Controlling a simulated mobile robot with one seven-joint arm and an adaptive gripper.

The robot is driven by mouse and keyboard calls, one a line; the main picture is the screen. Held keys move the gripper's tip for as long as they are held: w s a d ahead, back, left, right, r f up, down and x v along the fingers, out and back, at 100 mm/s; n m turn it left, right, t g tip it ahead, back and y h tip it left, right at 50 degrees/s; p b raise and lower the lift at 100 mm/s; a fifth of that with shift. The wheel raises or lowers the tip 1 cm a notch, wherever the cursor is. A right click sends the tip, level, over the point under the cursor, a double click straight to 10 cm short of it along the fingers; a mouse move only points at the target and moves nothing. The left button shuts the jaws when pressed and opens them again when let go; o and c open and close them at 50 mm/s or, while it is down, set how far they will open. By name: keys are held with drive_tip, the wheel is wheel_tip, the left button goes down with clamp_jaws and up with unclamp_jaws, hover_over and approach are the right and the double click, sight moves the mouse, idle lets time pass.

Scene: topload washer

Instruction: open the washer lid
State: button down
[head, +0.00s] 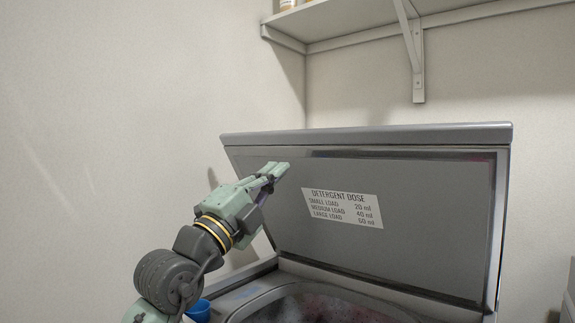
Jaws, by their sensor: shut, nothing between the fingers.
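The grey washer lid (420,232) stands raised, close to upright, with its inner face toward me. A white detergent dose label (342,208) is on that face. Below it the washer's round opening (262,302) shows, with clothes inside. My gripper (279,172) is shut and empty. It is in front of the lid's left part, near its upper left edge. I cannot tell whether the fingertips touch the lid.
A blue cup (199,310) stands at the washer's left, beside my arm. A white shelf (370,20) with a bracket (416,60) is on the wall above the lid. The wall on the left is bare.

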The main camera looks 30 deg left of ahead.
sight(316, 132)
drive_tip(key=p+x, duration=0.6)
drive_tip(key=x, duration=0.6)
drive_tip(key=shift+w+d+r, duration=0.1)
drive_tip(key=shift+w+r, duration=0.1)
drive_tip(key=shift+w, duration=0.15)
